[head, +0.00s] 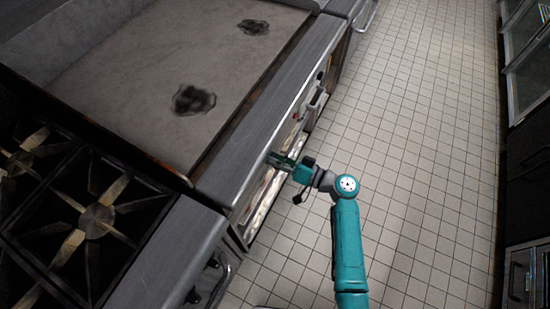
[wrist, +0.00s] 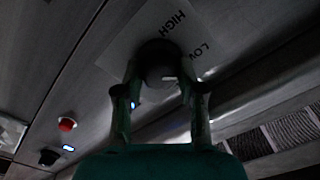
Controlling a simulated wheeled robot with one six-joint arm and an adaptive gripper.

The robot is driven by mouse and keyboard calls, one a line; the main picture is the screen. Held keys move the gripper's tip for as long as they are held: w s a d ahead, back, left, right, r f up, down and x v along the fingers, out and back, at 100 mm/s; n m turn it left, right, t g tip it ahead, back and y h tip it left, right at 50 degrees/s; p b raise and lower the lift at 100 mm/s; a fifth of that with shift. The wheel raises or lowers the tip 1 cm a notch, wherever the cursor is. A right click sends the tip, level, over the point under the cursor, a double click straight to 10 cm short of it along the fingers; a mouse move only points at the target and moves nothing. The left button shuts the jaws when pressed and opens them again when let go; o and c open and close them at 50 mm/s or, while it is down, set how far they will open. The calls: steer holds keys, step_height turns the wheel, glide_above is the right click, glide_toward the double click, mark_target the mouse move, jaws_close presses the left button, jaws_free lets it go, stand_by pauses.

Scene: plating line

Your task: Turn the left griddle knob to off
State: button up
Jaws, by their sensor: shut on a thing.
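The left griddle knob (wrist: 158,58) is dark and round in the wrist view, in front of a pale label plate (wrist: 190,30) reading HIGH and LOW. A small pale mark shows on the knob's lower right part. No OFF lettering shows. My gripper (wrist: 160,88) is shut on the knob, one finger on each side. In the head view my gripper (head: 282,163) is at the front panel of the griddle (head: 150,55), near its burner-side end, and hides the knob there.
A red button or light (wrist: 67,124) and another dark knob (wrist: 48,157) show at lower left in the wrist view. A burner range (head: 95,215) adjoins the griddle. Two dark burnt patches lie on the griddle top. The tiled floor (head: 420,120) is clear.

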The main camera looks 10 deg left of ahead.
steer(key=shift+w+f+m, duration=0.1)
steer(key=shift+m, duration=4.8)
steer(key=o, duration=1.1)
steer(key=v, duration=1.2)
